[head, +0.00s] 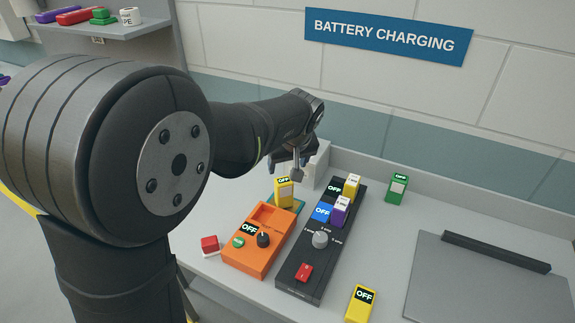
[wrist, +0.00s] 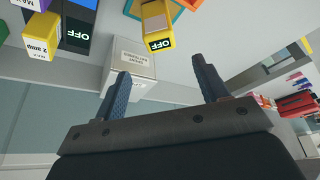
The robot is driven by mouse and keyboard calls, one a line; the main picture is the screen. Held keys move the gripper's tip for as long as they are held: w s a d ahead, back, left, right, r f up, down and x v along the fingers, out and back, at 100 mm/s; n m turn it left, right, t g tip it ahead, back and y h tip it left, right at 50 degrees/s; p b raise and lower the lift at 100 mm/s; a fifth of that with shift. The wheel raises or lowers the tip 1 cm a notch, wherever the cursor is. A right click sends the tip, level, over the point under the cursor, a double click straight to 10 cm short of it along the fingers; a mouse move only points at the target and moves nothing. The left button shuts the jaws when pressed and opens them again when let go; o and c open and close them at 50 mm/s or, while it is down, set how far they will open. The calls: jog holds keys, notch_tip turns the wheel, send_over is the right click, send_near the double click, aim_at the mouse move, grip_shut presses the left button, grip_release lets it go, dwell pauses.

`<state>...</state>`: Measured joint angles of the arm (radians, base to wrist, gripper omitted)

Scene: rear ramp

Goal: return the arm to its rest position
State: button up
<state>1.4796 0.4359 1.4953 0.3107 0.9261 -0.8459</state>
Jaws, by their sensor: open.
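My arm reaches from the left of the head view over the grey bench. My gripper (head: 292,160) is near the wall, above the back of the bench and behind the orange charger. In the wrist view my gripper (wrist: 165,88) shows two blue-grey fingers spread wide with nothing between them. A yellow battery (wrist: 157,25) with an OFF label lies beyond the fingertips, apart from them. That yellow battery (head: 284,192) stands behind the orange charger in the head view. A white labelled box (wrist: 133,67) is close to the left finger.
An orange charger (head: 247,262) and a black charger (head: 292,275) holding batteries stand mid-bench. A green battery (head: 397,188), a yellow battery (head: 360,304) and a red object (head: 210,244) stand apart. A grey plate (head: 485,285) lies right. A shelf (head: 110,31) is upper left.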

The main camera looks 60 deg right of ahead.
aim_at(283, 178)
jog(key=x, duration=1.2)
jog(key=shift+f, duration=0.2)
notch_tip(283, 178, up, 3)
jog(key=shift+f, duration=0.2)
jog(key=shift+r, duration=0.7)
